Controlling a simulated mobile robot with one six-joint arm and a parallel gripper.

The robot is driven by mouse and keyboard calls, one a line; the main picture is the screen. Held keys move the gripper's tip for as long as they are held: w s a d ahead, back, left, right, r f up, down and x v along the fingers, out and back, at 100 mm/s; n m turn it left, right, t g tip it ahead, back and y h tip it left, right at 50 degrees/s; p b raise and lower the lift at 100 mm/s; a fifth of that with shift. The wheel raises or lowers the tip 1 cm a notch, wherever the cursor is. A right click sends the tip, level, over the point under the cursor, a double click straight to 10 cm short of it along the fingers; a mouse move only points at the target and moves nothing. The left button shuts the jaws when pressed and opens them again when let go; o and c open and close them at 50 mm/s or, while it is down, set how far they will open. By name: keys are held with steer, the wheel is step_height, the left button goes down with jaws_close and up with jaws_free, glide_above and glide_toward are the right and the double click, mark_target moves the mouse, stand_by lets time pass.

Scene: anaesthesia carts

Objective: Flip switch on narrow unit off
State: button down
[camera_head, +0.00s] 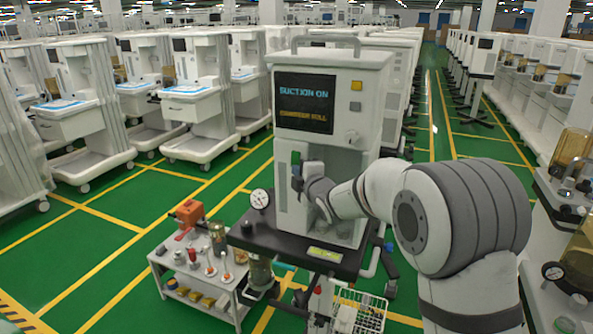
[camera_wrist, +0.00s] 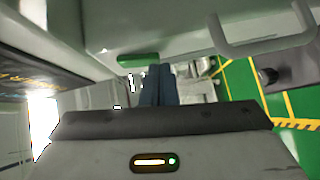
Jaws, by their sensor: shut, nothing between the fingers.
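The narrow unit (camera_head: 345,110) is a tall white cabinet in the middle of the head view. Its dark screen (camera_head: 305,103) reads "SUCTION ON" above a dimmer orange line. A green part (camera_head: 295,157), possibly the switch, shows on its front below the screen. A green bar (camera_wrist: 138,60) on a pale surface shows in the wrist view; I cannot tell whether it is the same part. My gripper (camera_head: 297,178) is at the unit's front, just below the green part. Its dark blue fingers (camera_wrist: 158,84) are together and empty. Contact cannot be told.
A black shelf (camera_head: 290,247) juts from the unit's base. A small white cart (camera_head: 205,272) with an orange box (camera_head: 187,212) stands at front left. A wire basket (camera_head: 362,312) is below. White carts line both sides. Green floor is open at left.

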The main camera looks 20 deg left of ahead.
steer(key=b, duration=0.3)
steer(key=shift+w+f+n, duration=0.15)
steer(key=shift+w+n, duration=0.1)
steer(key=shift+n, duration=0.05)
steer(key=s+d+f+b, duration=0.2)
steer(key=s+d+b, duration=0.4)
steer(key=s, duration=0.5)
steer(key=shift+s, duration=0.2)
steer(key=shift+d, duration=0.1)
